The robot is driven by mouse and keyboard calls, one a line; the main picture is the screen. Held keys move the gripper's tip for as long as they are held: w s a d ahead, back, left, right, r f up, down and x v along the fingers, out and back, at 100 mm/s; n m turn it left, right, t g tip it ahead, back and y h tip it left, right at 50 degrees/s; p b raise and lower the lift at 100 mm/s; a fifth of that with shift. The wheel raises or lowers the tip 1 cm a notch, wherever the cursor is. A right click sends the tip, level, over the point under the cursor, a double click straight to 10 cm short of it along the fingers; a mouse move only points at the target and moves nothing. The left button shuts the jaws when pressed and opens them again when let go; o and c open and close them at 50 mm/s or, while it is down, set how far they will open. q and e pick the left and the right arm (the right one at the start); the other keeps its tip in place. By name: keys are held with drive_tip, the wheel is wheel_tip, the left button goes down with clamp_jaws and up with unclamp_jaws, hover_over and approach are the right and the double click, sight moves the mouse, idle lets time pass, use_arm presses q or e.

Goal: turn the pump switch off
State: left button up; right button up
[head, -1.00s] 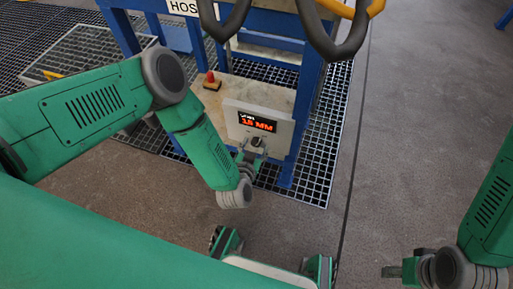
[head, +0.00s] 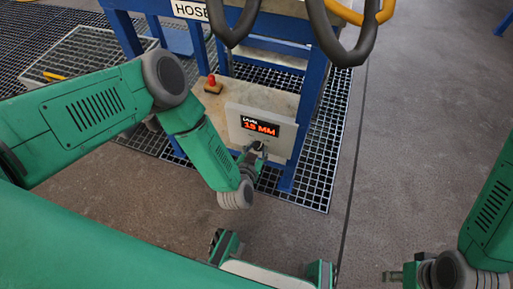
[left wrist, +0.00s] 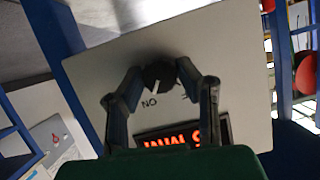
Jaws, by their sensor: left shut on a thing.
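The pump switch is a dark round knob (left wrist: 160,77) on a pale control panel (left wrist: 215,65). In the left wrist view, my left gripper (left wrist: 160,76) has a finger on each side of the knob, closed on it. A short white mark shows on the knob, and the label by it reads "ON" upside down. A second label is partly hidden by a finger.
A red button or lamp (head: 212,80) stands on the bench top (head: 240,95) behind the panel. A blue frame (head: 305,110) holds the bench, with dark hoses (head: 340,50) hanging above. Grating (head: 320,165) lies beneath. The floor to the right is clear.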

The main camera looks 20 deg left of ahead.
use_arm(q)
drive_tip(key=shift+s+d+f+n+h, duration=0.1)
drive_tip(key=shift+s+n+h, duration=0.1)
drive_tip(key=shift+n+h, duration=0.1)
drive_tip(key=shift+n, duration=0.3)
drive_tip(key=shift+a+f+n+h, duration=0.1)
drive_tip(key=shift+a+n+h, duration=0.05)
drive_tip(key=shift+n+h, duration=0.45)
drive_tip(key=shift+a+f+n+h, duration=0.1)
drive_tip(key=shift+a+n+h, duration=0.05)
drive_tip(key=shift+n+h, duration=0.4)
drive_tip(key=n+h, duration=0.1)
drive_tip(key=n, duration=0.1)
drive_tip(key=shift+s+n+h, duration=0.1)
drive_tip(key=shift+n+h, duration=0.15)
drive_tip(key=shift+n, duration=0.1)
drive_tip(key=n+t+h, duration=0.1)
drive_tip(key=n+h, duration=0.1)
drive_tip(key=n, duration=0.2)
drive_tip(key=shift+f, duration=0.15)
drive_tip(key=shift+n, duration=0.4)
drive_tip(key=o, duration=1.1)
